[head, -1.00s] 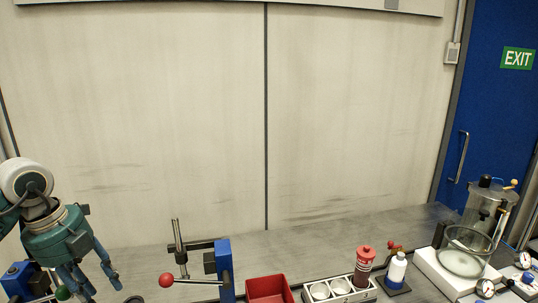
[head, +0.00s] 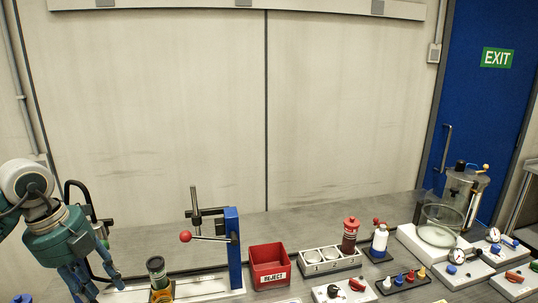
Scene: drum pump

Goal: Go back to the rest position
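My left gripper (head: 106,287) hangs down at the lower left of the head view, teal with blue-green fingers. The fingers are spread apart and nothing shows between them. My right gripper is not in view.
Gauge and valve blocks (head: 466,268) are at the front right. The bench's back strip is clear.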

